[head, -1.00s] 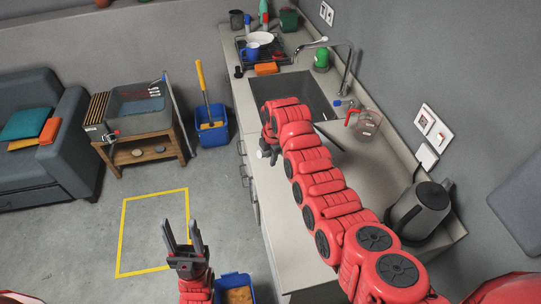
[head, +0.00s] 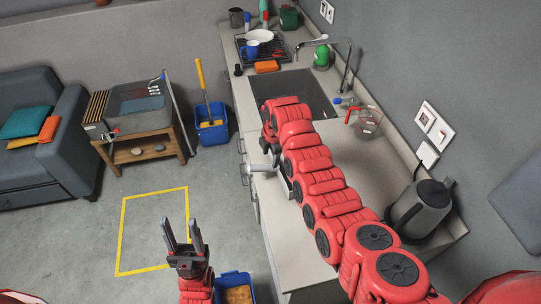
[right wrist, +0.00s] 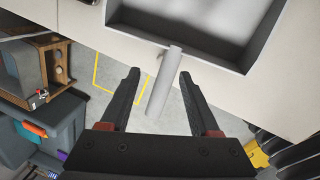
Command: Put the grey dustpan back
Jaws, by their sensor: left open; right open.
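The grey dustpan's light handle (head: 262,168) sticks out over the counter's left edge in the head view; my right arm covers most of its pan. In the right wrist view, the handle (right wrist: 163,82) shows between the two open fingers of my right gripper (right wrist: 159,75), and a dark grey pan (right wrist: 190,35) with a light rim lies beyond it on the counter. The gap in depth between fingers and handle is unclear. In the head view my right gripper is mostly hidden by its arm. My left gripper (head: 182,228) is open and empty, pointing up over the floor.
The counter (head: 285,235) has a sink (head: 315,90), a dish rack (head: 262,48), a clear jug (head: 364,121) and a kettle (head: 420,210). A yellow square (head: 152,228) marks clear floor. Blue buckets stand by the cabinet (head: 212,130) and near my left gripper (head: 233,283).

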